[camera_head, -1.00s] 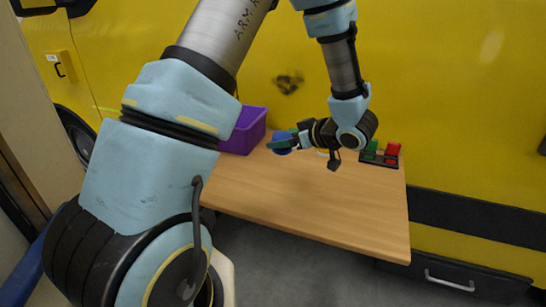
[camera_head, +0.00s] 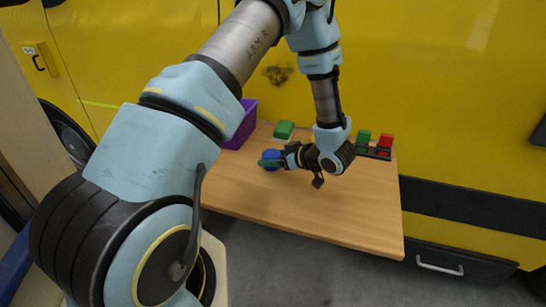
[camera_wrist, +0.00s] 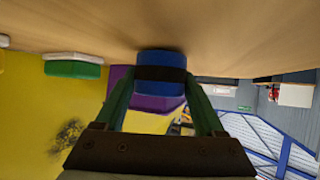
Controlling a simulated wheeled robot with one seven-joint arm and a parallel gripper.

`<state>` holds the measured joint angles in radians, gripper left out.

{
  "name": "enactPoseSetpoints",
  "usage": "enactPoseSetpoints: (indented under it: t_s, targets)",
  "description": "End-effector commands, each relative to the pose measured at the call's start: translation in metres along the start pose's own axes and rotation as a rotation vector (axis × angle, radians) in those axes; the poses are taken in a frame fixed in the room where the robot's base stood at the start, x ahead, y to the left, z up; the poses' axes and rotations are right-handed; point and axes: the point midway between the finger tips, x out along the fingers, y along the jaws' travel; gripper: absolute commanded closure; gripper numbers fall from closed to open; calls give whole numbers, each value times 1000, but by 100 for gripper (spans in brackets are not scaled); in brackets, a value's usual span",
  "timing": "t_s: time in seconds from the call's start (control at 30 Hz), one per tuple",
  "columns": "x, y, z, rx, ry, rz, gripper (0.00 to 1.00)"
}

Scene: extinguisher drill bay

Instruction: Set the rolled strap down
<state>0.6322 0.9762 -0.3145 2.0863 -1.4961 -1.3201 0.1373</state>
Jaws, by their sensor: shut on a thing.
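The rolled strap (camera_head: 271,153) is a blue roll at the left part of the wooden table, in front of the purple bin. My gripper (camera_head: 273,162) is shut on it, with the green fingers on either side. In the wrist view, which is upside down, the blue strap (camera_wrist: 161,60) sits between the fingertips with a dark band across it. Its underside is at or very close to the tabletop (camera_wrist: 235,35), with a dark shadow there. I cannot tell whether it touches.
The purple bin (camera_head: 241,125) stands at the table's back left. A green block with a white part (camera_head: 284,130) lies behind the strap. A black rack (camera_head: 373,151) with a green block (camera_head: 364,136) and a red block (camera_head: 385,142) is at the back right. The table front (camera_head: 300,205) is clear.

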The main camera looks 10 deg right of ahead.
Motion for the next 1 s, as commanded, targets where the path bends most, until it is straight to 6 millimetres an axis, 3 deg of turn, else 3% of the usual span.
enactPoseSetpoints:
  t_s: [0.43,0.47,0.7,1.0]
  targets:
    - [4,0,6,-1,1,1,99]
    - [3,0,6,-1,0,1,27]
    - [3,0,6,-1,0,0,0]
    - [1,0,2,-1,0,0,0]
